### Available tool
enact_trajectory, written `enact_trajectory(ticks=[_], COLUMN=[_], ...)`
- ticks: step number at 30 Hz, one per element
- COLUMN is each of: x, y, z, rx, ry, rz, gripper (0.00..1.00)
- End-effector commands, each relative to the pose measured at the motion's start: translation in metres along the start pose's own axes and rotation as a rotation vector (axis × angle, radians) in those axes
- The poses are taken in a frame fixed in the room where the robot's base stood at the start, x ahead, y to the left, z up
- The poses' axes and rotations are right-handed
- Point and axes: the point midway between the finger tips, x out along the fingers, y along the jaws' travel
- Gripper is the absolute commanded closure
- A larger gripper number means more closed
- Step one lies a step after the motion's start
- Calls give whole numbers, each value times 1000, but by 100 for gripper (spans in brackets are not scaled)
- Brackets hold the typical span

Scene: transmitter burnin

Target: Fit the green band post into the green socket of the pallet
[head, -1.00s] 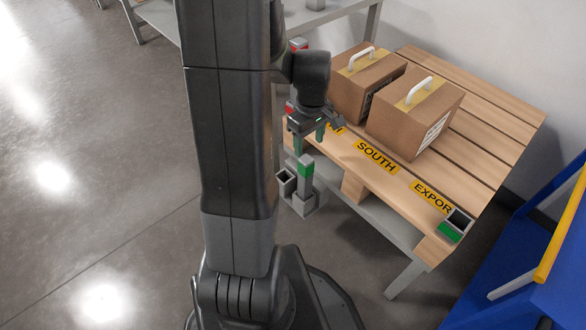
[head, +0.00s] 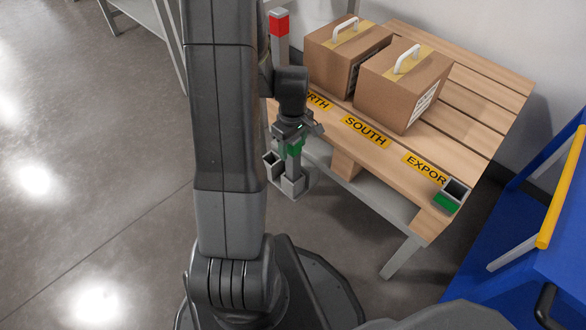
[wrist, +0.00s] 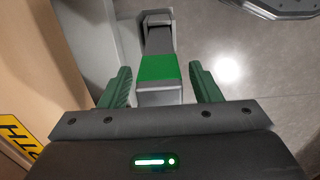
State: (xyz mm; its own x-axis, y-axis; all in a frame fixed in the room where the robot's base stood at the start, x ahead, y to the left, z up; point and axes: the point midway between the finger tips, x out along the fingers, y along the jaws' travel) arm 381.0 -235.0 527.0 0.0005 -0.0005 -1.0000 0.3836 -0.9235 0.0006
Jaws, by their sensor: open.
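The green band post (head: 293,168) is a grey upright post with a green band near its top, standing in a grey holder (head: 291,188) on my base side of the pallet. In the wrist view the post (wrist: 159,70) stands between the two green fingers of my gripper (wrist: 160,88), with a visible gap on each side. My gripper (head: 294,143) is open around the post's upper part. The green socket (head: 452,196), a square grey cup with a green face, sits at the front right corner of the wooden pallet (head: 478,148) and looks empty.
Two cardboard boxes with white handles, one at the back (head: 340,50) and one in front (head: 405,82), stand on the pallet. A red-topped post (head: 279,30) stands behind my arm. A blue structure with a yellow rail (head: 562,185) is at right. Open floor lies left.

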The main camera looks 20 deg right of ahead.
Motion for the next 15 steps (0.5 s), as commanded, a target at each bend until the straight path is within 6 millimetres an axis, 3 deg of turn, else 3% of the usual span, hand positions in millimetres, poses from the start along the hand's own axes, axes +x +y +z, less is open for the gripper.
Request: enact_trajectory(ticks=[1,3,10,15], x=[12,17,16,16], y=[-1,-1,0,0], z=[1,1,1,1], rx=[1,1,1,1], ry=[-2,-2,-1,-1], rz=[-2,-2,-1,-1], gripper=[43,43,45,78])
